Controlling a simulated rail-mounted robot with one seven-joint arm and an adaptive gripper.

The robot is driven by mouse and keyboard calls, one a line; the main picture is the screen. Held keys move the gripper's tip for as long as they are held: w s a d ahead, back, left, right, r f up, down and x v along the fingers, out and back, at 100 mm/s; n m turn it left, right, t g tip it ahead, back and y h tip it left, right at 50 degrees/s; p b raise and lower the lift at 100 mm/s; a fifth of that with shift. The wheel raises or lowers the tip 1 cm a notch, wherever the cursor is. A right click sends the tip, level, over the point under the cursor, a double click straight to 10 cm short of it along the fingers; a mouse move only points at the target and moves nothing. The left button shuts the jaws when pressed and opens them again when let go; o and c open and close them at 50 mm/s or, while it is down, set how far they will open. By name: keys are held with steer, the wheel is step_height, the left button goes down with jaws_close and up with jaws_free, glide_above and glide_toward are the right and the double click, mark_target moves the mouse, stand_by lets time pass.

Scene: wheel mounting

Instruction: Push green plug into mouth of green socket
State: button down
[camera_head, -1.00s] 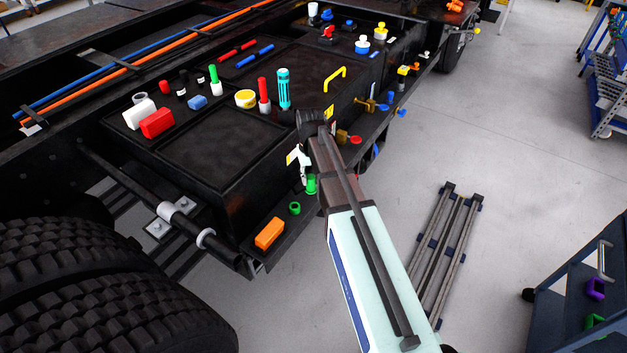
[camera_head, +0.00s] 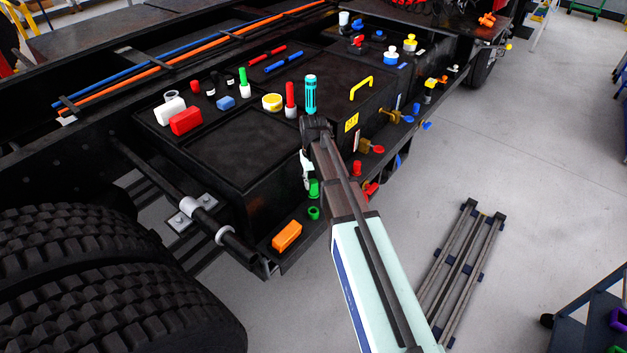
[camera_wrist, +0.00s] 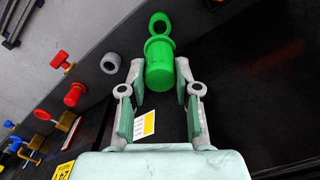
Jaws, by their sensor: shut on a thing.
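The green plug (camera_wrist: 159,68) is a bright cylinder with a wider rim, between my gripper's fingers in the wrist view. My gripper (camera_wrist: 160,75) is shut on it. The green socket (camera_wrist: 168,21) is a ring with a dark mouth, just beyond the plug's far end. The plug overlaps the socket's lower edge in this view; I cannot tell whether they touch. In the head view the plug (camera_head: 314,189) shows just above the socket (camera_head: 314,213), beside the dark box's front side. My gripper (camera_head: 308,172) is partly hidden there by my arm.
An orange block (camera_head: 287,235) lies on the ledge near the socket. Red plugs (camera_wrist: 74,94) and a grey ring (camera_wrist: 110,62) are left of the gripper in the wrist view. A cyan cylinder (camera_head: 310,95) stands on the box top.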

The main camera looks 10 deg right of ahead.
mark_target(313, 198)
steer(key=shift+f+b, duration=1.1)
steer(key=shift+f, duration=1.55)
steer(key=shift+f, duration=0.5)
steer(key=shift+f+b, duration=0.35)
steer(key=shift+b, duration=0.05)
steer(key=shift+f+b, duration=0.35)
steer(key=shift+f, duration=0.55)
steer(key=c, duration=0.7)
jaws_free()
steer(key=shift+c, duration=0.2)
step_height(313, 198, up, 12)
steer(key=shift+r, duration=0.1)
